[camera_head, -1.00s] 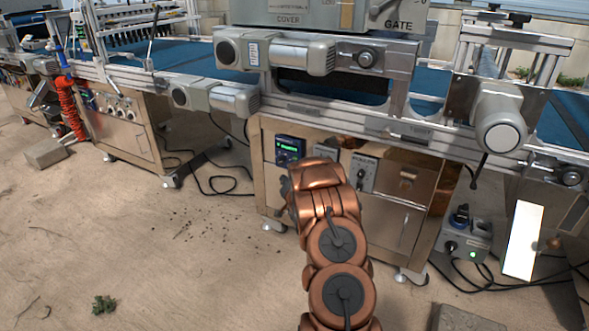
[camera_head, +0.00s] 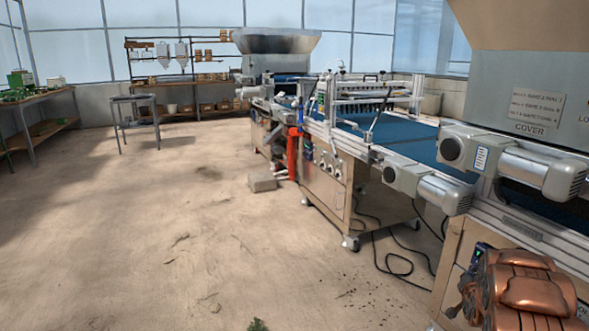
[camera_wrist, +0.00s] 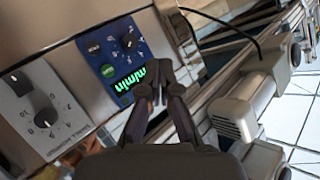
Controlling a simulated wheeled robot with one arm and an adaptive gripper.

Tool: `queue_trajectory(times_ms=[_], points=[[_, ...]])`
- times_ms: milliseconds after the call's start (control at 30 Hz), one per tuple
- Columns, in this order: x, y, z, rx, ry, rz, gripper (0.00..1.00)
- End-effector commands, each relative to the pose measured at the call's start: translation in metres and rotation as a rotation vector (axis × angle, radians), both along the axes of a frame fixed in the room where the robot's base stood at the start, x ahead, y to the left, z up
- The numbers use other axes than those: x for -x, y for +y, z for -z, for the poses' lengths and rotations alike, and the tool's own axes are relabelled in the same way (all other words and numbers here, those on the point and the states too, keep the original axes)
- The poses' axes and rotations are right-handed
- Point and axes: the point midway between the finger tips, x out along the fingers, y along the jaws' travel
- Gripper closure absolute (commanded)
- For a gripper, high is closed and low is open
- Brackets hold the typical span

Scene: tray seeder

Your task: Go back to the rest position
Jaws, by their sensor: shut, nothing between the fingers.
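My gripper (camera_wrist: 161,78) is shut and empty in the wrist view. Its fingertips are in front of the lower right edge of a blue control box (camera_wrist: 116,48) with a black knob, a green button and a lit green display. I cannot tell whether they touch it. In the head view my copper-coloured arm is at the lower right corner, in front of the seeder's metal cabinet (camera_head: 447,268). Only a small part of the blue box (camera_head: 478,255) shows there, above the arm. The fingers cannot be made out in that view.
A grey box with knobs (camera_wrist: 42,108) is left of the blue box, and a grey motor (camera_wrist: 240,107) is at right. In the head view, the seeder line with its blue belt (camera_head: 410,140) runs along the right. Cables lie beneath it. The sandy floor (camera_head: 170,230) at left is open.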

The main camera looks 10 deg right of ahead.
Motion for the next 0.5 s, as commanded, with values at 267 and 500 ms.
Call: queue_trajectory(times_ms=[267, 500], points=[[0.015, 0.060, -0.084, 0.016, 0.217, -0.039, 1.00], [0.047, 0.118, -0.142, 0.009, 0.404, -0.088, 1.00]])
